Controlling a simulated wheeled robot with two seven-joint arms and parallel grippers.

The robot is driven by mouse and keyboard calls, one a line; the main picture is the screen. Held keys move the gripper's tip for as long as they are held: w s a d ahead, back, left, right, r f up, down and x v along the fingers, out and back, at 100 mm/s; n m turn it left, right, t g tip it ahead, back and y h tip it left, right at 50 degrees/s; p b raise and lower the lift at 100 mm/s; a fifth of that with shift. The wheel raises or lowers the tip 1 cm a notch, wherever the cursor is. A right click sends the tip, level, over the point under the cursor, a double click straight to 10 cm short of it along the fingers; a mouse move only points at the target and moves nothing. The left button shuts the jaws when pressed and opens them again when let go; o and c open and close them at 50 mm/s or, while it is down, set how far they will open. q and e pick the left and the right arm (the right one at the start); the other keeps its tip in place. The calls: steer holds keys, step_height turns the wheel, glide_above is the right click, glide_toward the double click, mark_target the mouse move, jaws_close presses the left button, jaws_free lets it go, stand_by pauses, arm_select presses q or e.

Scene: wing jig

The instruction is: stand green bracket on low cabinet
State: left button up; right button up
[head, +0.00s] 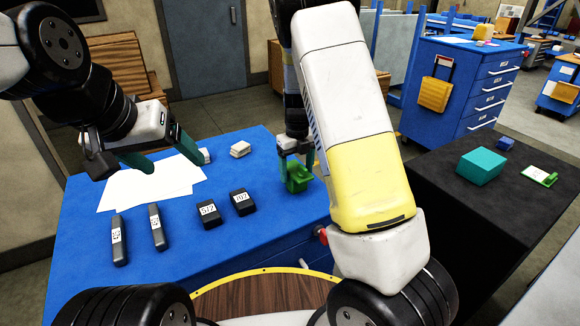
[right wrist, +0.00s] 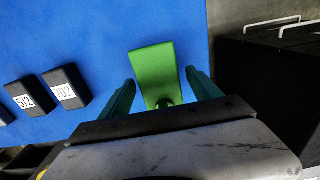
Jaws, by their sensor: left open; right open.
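The green bracket (head: 298,182) is on the blue table (head: 262,235) near its right edge. In the right wrist view the bracket (right wrist: 155,72) lies between the two fingers of my right gripper (right wrist: 160,82), with a visible gap on each side. My right gripper (head: 296,164) is open around or just above it; the height is hard to tell. My left gripper (head: 176,166) is open and empty above white papers at the table's left. The low cabinet, black-topped (head: 510,210), stands to the right of the table and also shows in the right wrist view (right wrist: 262,75).
On the cabinet are a teal box (head: 480,167), a small blue block (head: 505,143) and a white-and-green card (head: 540,176). Black blocks (head: 208,213) and two grey devices (head: 119,241) lie on the table. Free black surface lies in front of the teal box.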

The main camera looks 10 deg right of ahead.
mark_target(297, 170)
step_height(297, 170, up, 8)
steer(key=shift+r, duration=0.2)
steer(key=s+r+n+t, duration=0.2)
steer(key=s+r+n, duration=0.3)
steer(key=s+n, duration=0.3)
steer(key=s+d+r+n+t+y, duration=0.1)
steer(key=s+r+n+t, duration=0.1)
steer(key=s+r+n, duration=0.3)
steer(key=s+d+r+n+t+y, duration=0.1)
steer(key=s+r+n, duration=0.4)
steer(key=s+n, duration=0.8)
steer(key=shift+d+r+n+t, duration=0.25)
steer(key=shift+n+t, duration=0.35)
steer(key=shift+n, duration=2.5)
steer(key=shift+a, duration=0.1)
